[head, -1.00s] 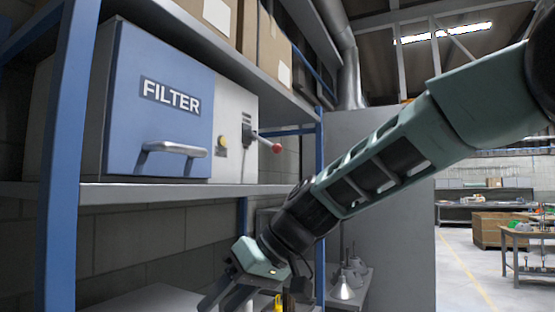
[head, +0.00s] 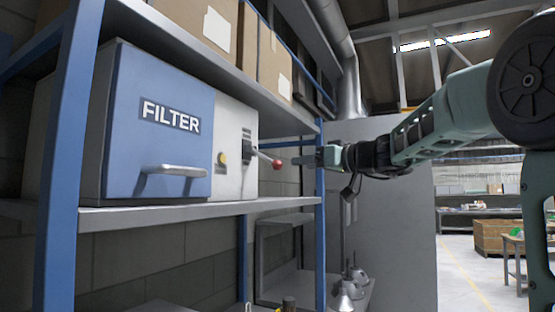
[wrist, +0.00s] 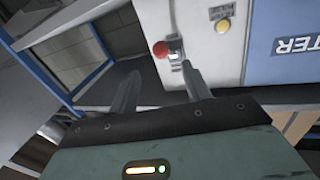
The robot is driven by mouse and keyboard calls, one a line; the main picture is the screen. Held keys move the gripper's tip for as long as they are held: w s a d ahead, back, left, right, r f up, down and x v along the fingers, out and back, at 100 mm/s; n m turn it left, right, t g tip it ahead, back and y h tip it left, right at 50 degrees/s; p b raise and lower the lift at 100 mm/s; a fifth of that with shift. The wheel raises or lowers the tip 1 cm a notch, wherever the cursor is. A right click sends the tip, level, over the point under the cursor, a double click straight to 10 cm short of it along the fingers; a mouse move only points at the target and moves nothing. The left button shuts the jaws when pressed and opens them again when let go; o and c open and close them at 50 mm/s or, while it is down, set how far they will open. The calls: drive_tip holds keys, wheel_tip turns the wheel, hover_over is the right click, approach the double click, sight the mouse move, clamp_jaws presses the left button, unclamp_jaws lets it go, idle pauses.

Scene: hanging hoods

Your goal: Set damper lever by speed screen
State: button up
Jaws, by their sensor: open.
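The lever with a red ball knob (head: 277,164) sticks out to the right from the light grey end of the blue filter box (head: 120,125). In the wrist view the red knob (wrist: 160,49) is ahead of my fingers, above the gap between them. My gripper (head: 308,157) is at the knob's height, to its right in the head view, a short way off. In the wrist view my gripper (wrist: 158,88) shows two spread fingers with nothing between them. No speed screen can be made out.
A yellow button (head: 222,158) is left of the lever. The box stands on a grey shelf (head: 200,213) with blue posts, and a blue post (head: 319,230) is just below my gripper. Cardboard boxes (head: 272,65) are on the shelf above. Lamp-like metal hoods (head: 345,298) are below.

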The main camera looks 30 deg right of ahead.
sight(281, 164)
drive_tip(key=p+x, duration=0.4)
drive_tip(key=x, duration=0.5)
drive_tip(key=shift+w+r+p, duration=0.15)
drive_tip(key=shift+w+p, duration=0.1)
drive_tip(key=shift+p, duration=0.05)
drive_tip(key=shift+w+a, duration=0.25)
drive_tip(key=shift+w, duration=0.3)
clamp_jaws()
drive_tip(key=shift+p, duration=0.3)
